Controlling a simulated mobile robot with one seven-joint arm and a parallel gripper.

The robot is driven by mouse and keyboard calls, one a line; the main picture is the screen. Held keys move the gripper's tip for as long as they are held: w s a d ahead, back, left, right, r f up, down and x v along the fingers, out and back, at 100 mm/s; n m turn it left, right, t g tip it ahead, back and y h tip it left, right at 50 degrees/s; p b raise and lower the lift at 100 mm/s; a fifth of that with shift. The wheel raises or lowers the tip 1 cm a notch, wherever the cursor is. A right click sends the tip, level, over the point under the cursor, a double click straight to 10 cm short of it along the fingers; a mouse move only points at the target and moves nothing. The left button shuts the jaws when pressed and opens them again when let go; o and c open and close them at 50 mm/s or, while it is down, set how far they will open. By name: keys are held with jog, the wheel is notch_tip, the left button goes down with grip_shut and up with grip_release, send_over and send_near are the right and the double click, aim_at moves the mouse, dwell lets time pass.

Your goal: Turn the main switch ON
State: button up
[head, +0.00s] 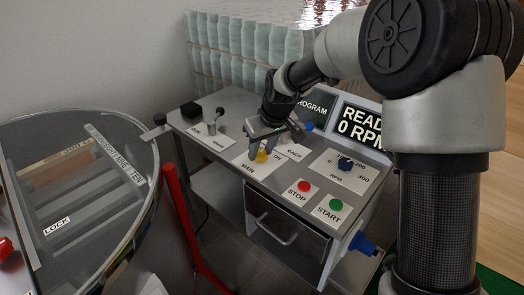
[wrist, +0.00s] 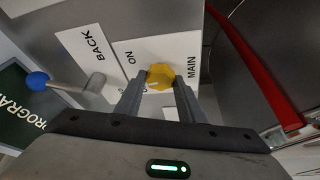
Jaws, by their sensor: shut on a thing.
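The main switch is a yellow knob (head: 261,156) on a white plate marked MAIN and ON, on the grey control panel. It also shows in the wrist view as a yellow many-sided knob (wrist: 160,76) between the fingertips. My gripper (head: 264,150) reaches down over the plate, and its two fingers (wrist: 158,90) are shut on the knob's sides. The ON label (wrist: 131,58) is visible beside the knob in the wrist view. Part of the lettering close to the knob is hidden by a finger.
A blue-tipped BACK lever (wrist: 37,80) stands close to my gripper. A red STOP button (head: 304,187), a green START button (head: 336,205) and a dark blue RPM knob (head: 345,164) are nearer the right. A black-knobbed lever (head: 219,112) is at left. A red bar (head: 180,205) stands beside the panel.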

jog(key=m, duration=0.1)
jog(key=m+h, duration=0.1)
jog(key=m, duration=0.2)
jog(key=shift+s+a+t+h+b, duration=0.1)
jog(key=shift+a+t+h+b, duration=0.2)
jog(key=shift+b, duration=0.1)
jog(key=shift+m+h, duration=0.8)
jog(key=shift+m, duration=1.4)
jog(key=o, duration=1)
jog(key=shift+o, duration=0.2)
jog(key=p+v, duration=0.3)
jog(key=v, duration=1.4)
jog(key=shift+r, duration=0.2)
jog(key=shift+s+a, duration=0.1)
